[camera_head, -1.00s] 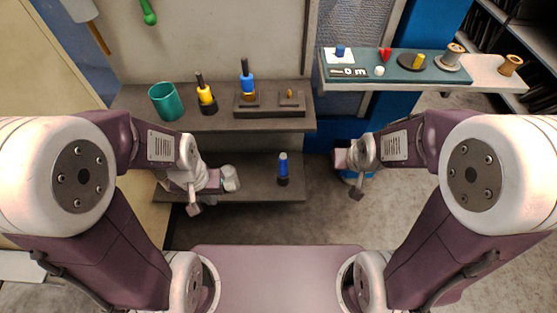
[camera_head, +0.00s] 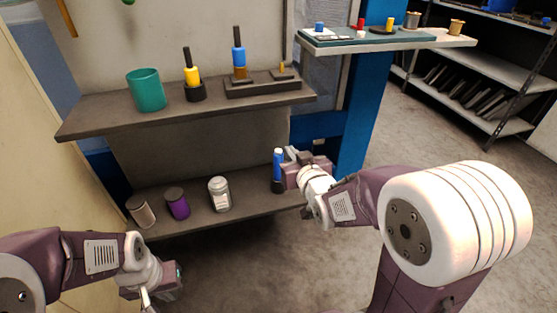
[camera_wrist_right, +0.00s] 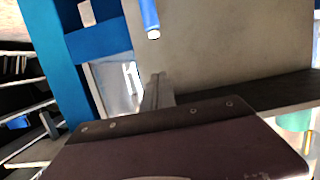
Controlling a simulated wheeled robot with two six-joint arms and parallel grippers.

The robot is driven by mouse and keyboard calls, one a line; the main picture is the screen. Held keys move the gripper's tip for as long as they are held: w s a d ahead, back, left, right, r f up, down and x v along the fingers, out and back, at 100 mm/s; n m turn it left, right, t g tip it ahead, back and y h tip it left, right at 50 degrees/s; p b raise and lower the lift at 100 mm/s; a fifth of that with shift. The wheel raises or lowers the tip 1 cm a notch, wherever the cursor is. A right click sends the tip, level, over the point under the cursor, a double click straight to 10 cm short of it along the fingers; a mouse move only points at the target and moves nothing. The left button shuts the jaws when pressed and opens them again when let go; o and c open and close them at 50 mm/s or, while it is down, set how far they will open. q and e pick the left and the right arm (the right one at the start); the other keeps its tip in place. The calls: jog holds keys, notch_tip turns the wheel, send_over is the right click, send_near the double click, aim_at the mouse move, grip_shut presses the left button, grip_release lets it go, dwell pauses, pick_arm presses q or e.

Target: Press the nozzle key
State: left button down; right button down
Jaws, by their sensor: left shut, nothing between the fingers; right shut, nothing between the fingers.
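I cannot tell for sure which thing is the nozzle key. A blue-handled tool (camera_head: 278,163) stands upright in a dark holder on the lower shelf. My right gripper (camera_head: 290,155) is shut and empty, right beside this tool; I cannot tell whether they touch. In the right wrist view, the closed fingers (camera_wrist_right: 157,92) show below a blue handle (camera_wrist_right: 151,18). On the upper shelf, another blue-handled tool (camera_head: 239,58) stands in a dark base (camera_head: 262,87) with a small yellow peg (camera_head: 282,69). My left gripper (camera_head: 148,298) is shut and empty, low at the left, away from the shelves.
The upper shelf (camera_head: 115,112) also holds a teal cup (camera_head: 146,90) and a yellow tool (camera_head: 192,77). A white jar (camera_head: 219,194), a purple can (camera_head: 177,203) and a beige can (camera_head: 141,211) stand on the lower shelf. A blue post (camera_head: 352,130) rises behind my right gripper.

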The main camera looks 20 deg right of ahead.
jog(key=shift+w, duration=0.1)
jog(key=b, duration=0.3)
send_over(278, 151)
jog(key=s, duration=0.2)
notch_tip(278, 151, down, 3)
jog(key=shift+s+d+f+b, duration=0.1)
jog(key=shift+f+b, duration=1.4)
jog(key=shift+f, duration=0.2)
